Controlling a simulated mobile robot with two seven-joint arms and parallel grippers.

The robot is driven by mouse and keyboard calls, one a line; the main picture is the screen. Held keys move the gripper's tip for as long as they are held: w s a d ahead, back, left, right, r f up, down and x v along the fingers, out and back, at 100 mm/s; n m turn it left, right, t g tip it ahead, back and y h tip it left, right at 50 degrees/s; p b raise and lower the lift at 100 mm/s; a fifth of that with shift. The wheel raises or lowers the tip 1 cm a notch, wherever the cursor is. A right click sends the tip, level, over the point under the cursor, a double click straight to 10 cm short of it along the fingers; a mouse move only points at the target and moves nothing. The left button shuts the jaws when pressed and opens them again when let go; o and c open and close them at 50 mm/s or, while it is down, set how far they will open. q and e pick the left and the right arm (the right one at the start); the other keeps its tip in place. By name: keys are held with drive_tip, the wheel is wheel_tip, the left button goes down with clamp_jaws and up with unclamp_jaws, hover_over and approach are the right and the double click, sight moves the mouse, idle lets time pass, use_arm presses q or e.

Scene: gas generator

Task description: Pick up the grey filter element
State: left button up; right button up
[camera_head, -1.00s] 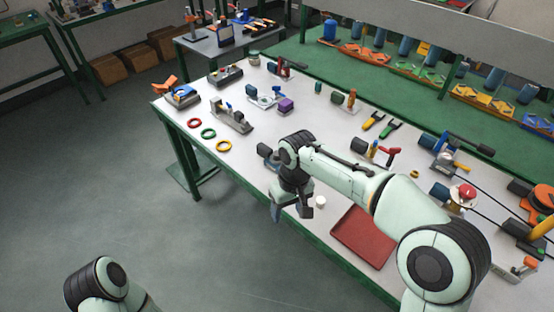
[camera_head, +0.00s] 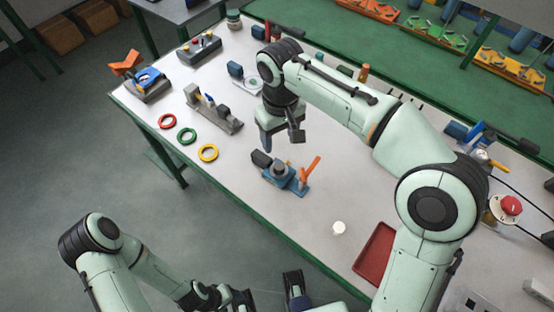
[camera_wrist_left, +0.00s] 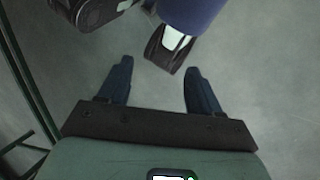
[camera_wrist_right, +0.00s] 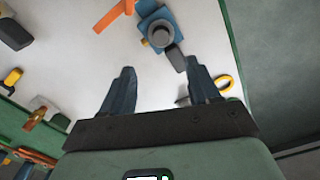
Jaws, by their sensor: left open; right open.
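A grey cylindrical part (camera_head: 280,168), which looks like the filter element, sits upright in a blue fixture (camera_head: 299,187) with an orange handle and a black block. The same grey part shows from above in the right wrist view (camera_wrist_right: 161,34), ahead of the fingers. My right gripper (camera_head: 282,138) is open and empty, above the table just beyond the fixture in the head view. Its two fingers (camera_wrist_right: 160,68) show apart, with no contact on the part. My left gripper (camera_wrist_left: 158,68) is open and empty over the floor; in the head view it is low and mostly cut off.
A small white cylinder (camera_head: 339,228) and a red tray (camera_head: 375,262) lie to the right. Red, green and yellow rings (camera_head: 208,153) lie near the left table edge, beside a grey clamp-like device (camera_head: 214,112). The white table (camera_head: 250,215) is bare around the fixture.

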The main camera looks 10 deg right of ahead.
drive_tip(key=b, duration=0.1)
hover_over(279, 165)
wheel_tip(279, 165, down, 5)
drive_tip(key=shift+d+r, duration=0.1)
drive_tip(key=shift+d, duration=0.05)
drive_tip(key=shift+f+b, duration=0.6)
drive_tip(key=shift+f, duration=2.45)
drive_tip(key=shift+c, duration=0.2)
drive_tip(key=c, duration=1.1)
